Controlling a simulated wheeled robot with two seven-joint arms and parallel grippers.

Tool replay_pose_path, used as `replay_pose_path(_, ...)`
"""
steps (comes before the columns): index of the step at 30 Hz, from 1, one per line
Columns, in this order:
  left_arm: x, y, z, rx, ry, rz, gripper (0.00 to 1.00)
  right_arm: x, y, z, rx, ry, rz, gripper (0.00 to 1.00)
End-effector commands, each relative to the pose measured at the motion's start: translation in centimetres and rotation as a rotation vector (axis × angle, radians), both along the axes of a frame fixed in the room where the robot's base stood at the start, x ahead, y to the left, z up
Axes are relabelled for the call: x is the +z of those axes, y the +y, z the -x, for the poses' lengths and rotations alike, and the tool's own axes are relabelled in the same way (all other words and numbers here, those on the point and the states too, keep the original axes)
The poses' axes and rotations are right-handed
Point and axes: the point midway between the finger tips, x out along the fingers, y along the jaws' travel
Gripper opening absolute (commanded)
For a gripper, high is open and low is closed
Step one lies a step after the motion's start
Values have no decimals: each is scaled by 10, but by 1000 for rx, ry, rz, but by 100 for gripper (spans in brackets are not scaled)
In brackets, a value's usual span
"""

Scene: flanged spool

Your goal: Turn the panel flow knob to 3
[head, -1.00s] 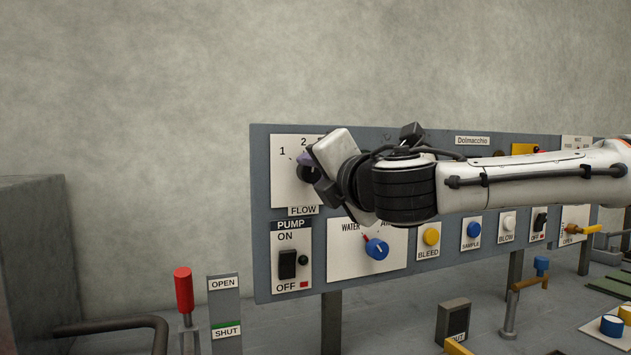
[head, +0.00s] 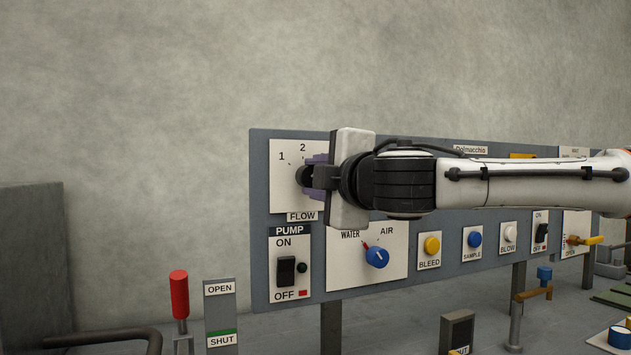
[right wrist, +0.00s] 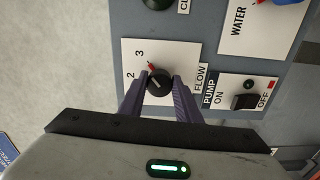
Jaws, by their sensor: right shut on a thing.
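The black flow knob (head: 304,175) sits on a white plate at the panel's upper left, with 1 and 2 visible above it; my gripper hides the plate's right side. In the right wrist view the knob (right wrist: 158,83) lies between the two purple fingers, and a red mark at its edge points roughly toward the 3 (right wrist: 139,53). The 2 (right wrist: 130,75) is beside it. My right gripper (head: 310,175) is shut on the knob; it also shows in the right wrist view (right wrist: 159,88). My left gripper is not in view.
The pump switch (head: 286,271) is just below the flow plate, and the blue water/air knob (head: 377,257) is below right. A red-handled lever (head: 179,295) stands in front, left. The wall side left of the panel is clear.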

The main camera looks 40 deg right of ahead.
Motion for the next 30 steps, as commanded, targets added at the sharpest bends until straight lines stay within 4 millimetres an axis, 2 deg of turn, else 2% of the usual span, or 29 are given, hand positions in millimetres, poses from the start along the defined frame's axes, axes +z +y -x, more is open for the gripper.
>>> replay_pose_path(15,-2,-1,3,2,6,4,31,-1,1,0,2,-2,-21,8)
replay_pose_path(16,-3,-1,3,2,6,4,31,-1,1,0,2,-3,-21,34)
replay_pose_path(19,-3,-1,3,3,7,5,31,-1,1,0,2,-3,-20,49)
replay_pose_path(30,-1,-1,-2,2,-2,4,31,0,2,5,2,-6,-18,49)
